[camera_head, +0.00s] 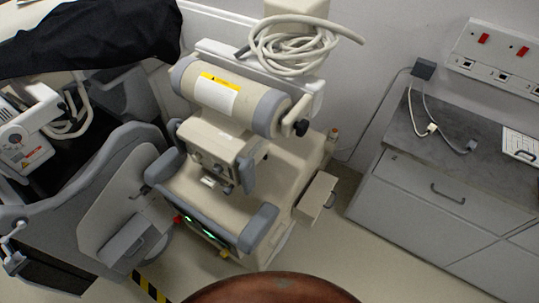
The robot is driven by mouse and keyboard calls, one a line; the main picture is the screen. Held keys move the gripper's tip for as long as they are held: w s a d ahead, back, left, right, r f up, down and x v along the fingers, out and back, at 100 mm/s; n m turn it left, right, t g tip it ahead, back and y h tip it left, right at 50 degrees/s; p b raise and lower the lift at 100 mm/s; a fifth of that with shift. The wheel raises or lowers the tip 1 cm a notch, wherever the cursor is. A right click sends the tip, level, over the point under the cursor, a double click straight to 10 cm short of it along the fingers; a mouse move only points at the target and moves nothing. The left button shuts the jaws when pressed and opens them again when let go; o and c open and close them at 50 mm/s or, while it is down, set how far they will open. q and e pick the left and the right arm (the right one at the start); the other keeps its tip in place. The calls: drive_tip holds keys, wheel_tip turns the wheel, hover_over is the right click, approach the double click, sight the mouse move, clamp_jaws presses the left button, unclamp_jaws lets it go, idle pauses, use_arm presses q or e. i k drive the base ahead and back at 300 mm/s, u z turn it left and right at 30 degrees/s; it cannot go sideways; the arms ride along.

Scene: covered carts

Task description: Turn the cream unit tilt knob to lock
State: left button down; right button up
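The cream unit (215,135) stands in the middle of the head view, with grey trim and a thick horizontal cylinder (262,112) at its top. A black knob (301,127) sticks out at the right end of the cylinder, and nothing touches it. It looks like the tilt knob; whether it is at lock cannot be told. The front block below the cylinder carries small dark knobs and a light label, too small to read. Neither of my grippers is in view.
A coiled cream hose (290,50) lies on top of the unit. A grey cart (85,215) partly under a black cover (95,35) stands close on the left. A grey cabinet (440,190) is at right. Some floor (330,255) is clear between unit and cabinet.

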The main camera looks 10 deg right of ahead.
sight(302, 127)
drive_tip(key=u, duration=1.55)
drive_tip(key=k, duration=0.75)
drive_tip(key=z, duration=1.15)
drive_tip(key=i, duration=0.5)
drive_tip(key=u, duration=0.05)
